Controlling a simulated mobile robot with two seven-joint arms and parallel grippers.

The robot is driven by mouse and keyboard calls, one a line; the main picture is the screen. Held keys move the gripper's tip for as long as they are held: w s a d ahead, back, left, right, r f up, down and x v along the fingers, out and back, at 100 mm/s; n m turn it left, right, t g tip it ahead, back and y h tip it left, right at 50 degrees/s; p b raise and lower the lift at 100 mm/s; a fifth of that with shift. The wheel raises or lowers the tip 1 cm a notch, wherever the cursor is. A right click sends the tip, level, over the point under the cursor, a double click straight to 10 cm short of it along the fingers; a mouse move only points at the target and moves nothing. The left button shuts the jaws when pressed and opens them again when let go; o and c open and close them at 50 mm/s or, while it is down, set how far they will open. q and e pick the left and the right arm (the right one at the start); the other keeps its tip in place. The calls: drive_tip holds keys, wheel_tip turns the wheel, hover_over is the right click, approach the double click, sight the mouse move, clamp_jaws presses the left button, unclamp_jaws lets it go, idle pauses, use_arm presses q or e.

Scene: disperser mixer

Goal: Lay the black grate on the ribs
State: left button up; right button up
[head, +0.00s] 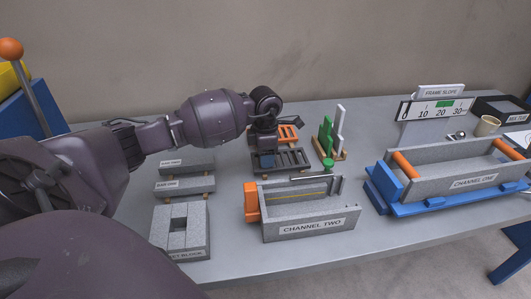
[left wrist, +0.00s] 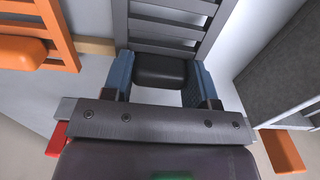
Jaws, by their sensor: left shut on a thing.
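The black grate (head: 293,158) is a dark slatted frame at the middle of the table, behind channel two (head: 312,222). My left gripper (head: 264,155) is over the grate's left end. In the left wrist view, its blue fingers (left wrist: 162,72) are shut on the black grip block (left wrist: 165,77) of the grate, whose slats (left wrist: 168,22) extend away from me. I cannot tell whether the grate is lifted or resting. Channel two is a grey speckled trough with an orange end piece (head: 251,202) and a thin yellow line inside. I cannot clearly make out ribs. My right gripper is not in view.
An orange grate (head: 288,133) lies just behind the black one. A stand with green and white uprights (head: 327,135) is to the right. Channel one (head: 465,175) stands on a blue frame further right. Grey blocks (head: 180,230) are at front left.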

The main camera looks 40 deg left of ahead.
use_arm(q)
drive_tip(key=shift+f, duration=0.15)
drive_tip(key=o, duration=0.8)
drive_tip(key=shift+o, duration=0.7)
drive_tip(key=shift+r, duration=0.35)
wheel_tip(320, 180, up, 12)
drive_tip(key=p, duration=0.1)
drive_tip(key=shift+r, duration=0.1)
